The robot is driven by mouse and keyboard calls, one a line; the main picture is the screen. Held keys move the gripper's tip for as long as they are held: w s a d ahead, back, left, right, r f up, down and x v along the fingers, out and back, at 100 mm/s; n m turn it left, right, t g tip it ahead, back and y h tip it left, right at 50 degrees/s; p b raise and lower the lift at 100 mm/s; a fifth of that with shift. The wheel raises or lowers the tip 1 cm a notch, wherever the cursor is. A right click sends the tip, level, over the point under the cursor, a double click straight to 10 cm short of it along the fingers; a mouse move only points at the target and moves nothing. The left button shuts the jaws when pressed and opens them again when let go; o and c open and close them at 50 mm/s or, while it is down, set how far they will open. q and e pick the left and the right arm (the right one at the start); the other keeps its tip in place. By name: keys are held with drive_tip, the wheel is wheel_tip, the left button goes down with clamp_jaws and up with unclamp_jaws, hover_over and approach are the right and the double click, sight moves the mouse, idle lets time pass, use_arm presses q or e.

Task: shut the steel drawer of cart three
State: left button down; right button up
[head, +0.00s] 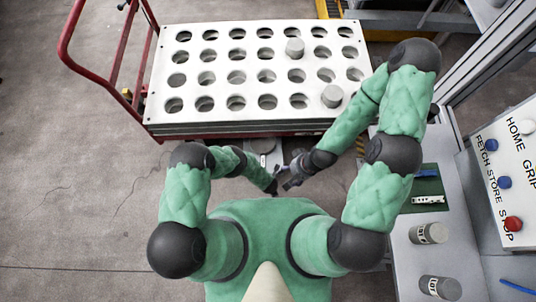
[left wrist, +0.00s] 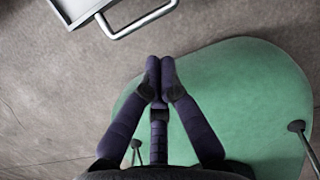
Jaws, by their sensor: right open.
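A red-framed cart (head: 85,62) with a white holed top plate (head: 160,75) stands ahead of me. A grey metal drawer (head: 263,146) juts out from under its front edge, mostly hidden by the cart top and my arms. In the left wrist view a corner of the drawer (left wrist: 72,10) and its silver bar handle (left wrist: 122,34) show at the top left. My left gripper (left wrist: 159,62) has its fingertips together with nothing between them, apart from the handle. My right gripper (head: 284,172) is open, close beside the left one and below the drawer. I see no cart number.
Two grey cylinders (head: 295,48) (head: 332,96) sit in the plate's holes. At the right a bench holds more cylinders (head: 430,233), a green pad (head: 428,190) and a button panel (head: 510,170). The floor at the left is clear.

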use_arm(q)
drive_tip(key=b+x, duration=0.2)
drive_tip(key=x, duration=0.1)
drive_tip(key=w+b+x, duration=0.1)
drive_tip(key=b+x, duration=0.2)
drive_tip(key=x, duration=0.1)
drive_tip(key=w+b+x, duration=0.1)
drive_tip(key=b+x, duration=0.1)
drive_tip(key=x, duration=0.1)
drive_tip(key=shift+w, duration=0.15)
drive_tip(key=shift+w+r+b, duration=0.1)
drive_tip(key=shift+w+b, duration=0.5)
drive_tip(key=shift+w, duration=0.3)
